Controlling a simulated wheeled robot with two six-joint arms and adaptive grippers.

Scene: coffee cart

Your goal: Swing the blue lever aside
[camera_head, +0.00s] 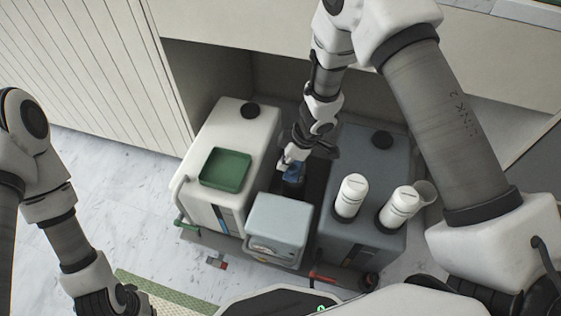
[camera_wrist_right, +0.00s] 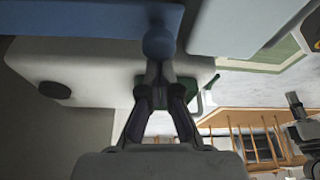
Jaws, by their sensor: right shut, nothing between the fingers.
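The blue lever (camera_head: 294,174) is small in the head view, between the white tank and the dark grey tank. In the right wrist view a blue bar (camera_wrist_right: 80,18) crosses the top left and has a round blue knob (camera_wrist_right: 158,43) at its end. My right gripper (camera_wrist_right: 157,76) is shut, with its fingertips right at the knob; I cannot tell whether they touch it. In the head view my right gripper (camera_head: 291,157) reaches down to the lever and partly hides it. My left gripper (camera_head: 130,302) is low at the left, away from the cart; its fingers are unclear.
The white tank (camera_head: 232,135) carries a green tray (camera_head: 226,170). A light grey box (camera_head: 277,222) stands in front of the lever. Two white bottles (camera_head: 350,196) (camera_head: 399,207) and a cup (camera_head: 425,192) stand on the right, by the dark grey tank (camera_head: 365,155). The floor at left is clear.

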